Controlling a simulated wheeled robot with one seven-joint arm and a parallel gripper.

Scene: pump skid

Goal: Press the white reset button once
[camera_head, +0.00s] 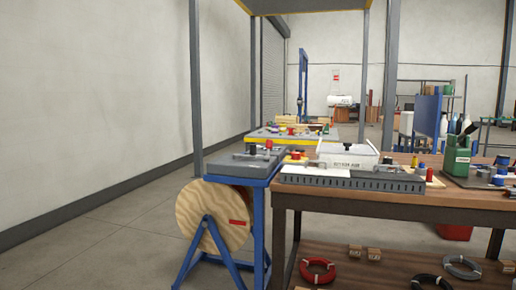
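I cannot make out a white reset button for certain in the head view. A grey flat-topped unit (240,163) with small dark and red parts on top stands on a blue frame left of the middle. To its right, a white box (347,157) with dark lettering too small to read surely sits on the brown workbench (400,199). My gripper is not in view.
A wooden cable drum (203,214) on a blue stand is below the grey unit. A green container (456,156) stands at the bench's right. Coiled cables, one red (317,271), lie on the lower shelf. Floor (115,245) at left is clear. Grey posts (195,90) carry a canopy.

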